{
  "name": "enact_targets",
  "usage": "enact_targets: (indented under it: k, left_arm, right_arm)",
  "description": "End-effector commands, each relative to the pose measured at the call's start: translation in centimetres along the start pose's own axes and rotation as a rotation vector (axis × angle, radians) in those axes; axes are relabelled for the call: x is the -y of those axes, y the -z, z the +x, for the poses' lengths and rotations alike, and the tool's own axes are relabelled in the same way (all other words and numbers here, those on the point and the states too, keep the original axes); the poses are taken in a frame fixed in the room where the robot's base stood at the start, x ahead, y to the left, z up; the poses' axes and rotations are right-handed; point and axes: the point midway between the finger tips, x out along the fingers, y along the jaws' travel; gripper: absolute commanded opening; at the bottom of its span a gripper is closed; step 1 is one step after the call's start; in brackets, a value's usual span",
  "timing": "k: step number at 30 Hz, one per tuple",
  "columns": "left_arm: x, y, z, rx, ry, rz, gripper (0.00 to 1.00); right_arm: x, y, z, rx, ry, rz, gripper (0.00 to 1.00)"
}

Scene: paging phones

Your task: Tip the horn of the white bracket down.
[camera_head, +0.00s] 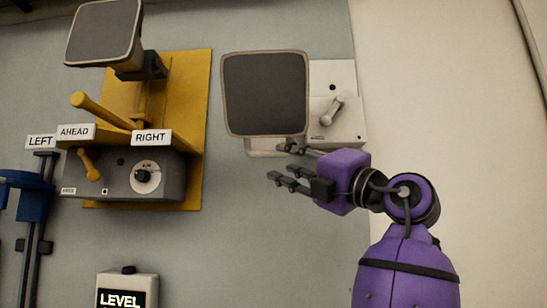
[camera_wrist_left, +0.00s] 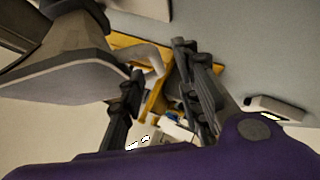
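The white bracket (camera_head: 345,84) is mounted on the grey wall. Its horn (camera_head: 265,93), a dark rectangular face with a beige rim, faces the head camera and covers much of the bracket. A small pale lever (camera_head: 332,112) shows on the bracket to the right of the horn. My left gripper (camera_head: 280,164), on the purple arm, is open just below the horn's lower edge, with its fingers pointing left. In the left wrist view, the fingers (camera_wrist_left: 160,96) stand apart, with nothing held between them. The horn (camera_wrist_left: 62,65) shows there at upper left. Contact with the horn cannot be told.
A yellow bracket (camera_head: 192,105) with its own horn (camera_head: 103,32), levers and a grey control box (camera_head: 118,180) is to the left. A blue fixture (camera_head: 35,205) is at the far left. A LEVEL box (camera_head: 127,283) is at the bottom. Wall between is clear.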

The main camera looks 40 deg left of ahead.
Motion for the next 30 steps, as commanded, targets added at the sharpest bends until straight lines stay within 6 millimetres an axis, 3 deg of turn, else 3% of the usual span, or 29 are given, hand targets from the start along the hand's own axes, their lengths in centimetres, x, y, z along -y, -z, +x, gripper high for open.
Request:
enact_targets:
  k: [3,10,30]
  left_arm:
    - [0.1,-0.1,-2.5,0.002,0.001,0.001,0.31]
    - [0.0,0.0,-5.2,0.001,-0.001,0.001,0.31]
    - [0.0,0.0,-5.5,0.000,-0.001,0.027,0.31]
  right_arm:
    - [0.0,0.0,0.0,0.000,0.000,0.000,0.00]
    - [0.0,0.0,0.0,0.000,0.000,0.001,0.00]
    - [0.1,0.0,0.0,0.001,0.000,0.001,0.00]
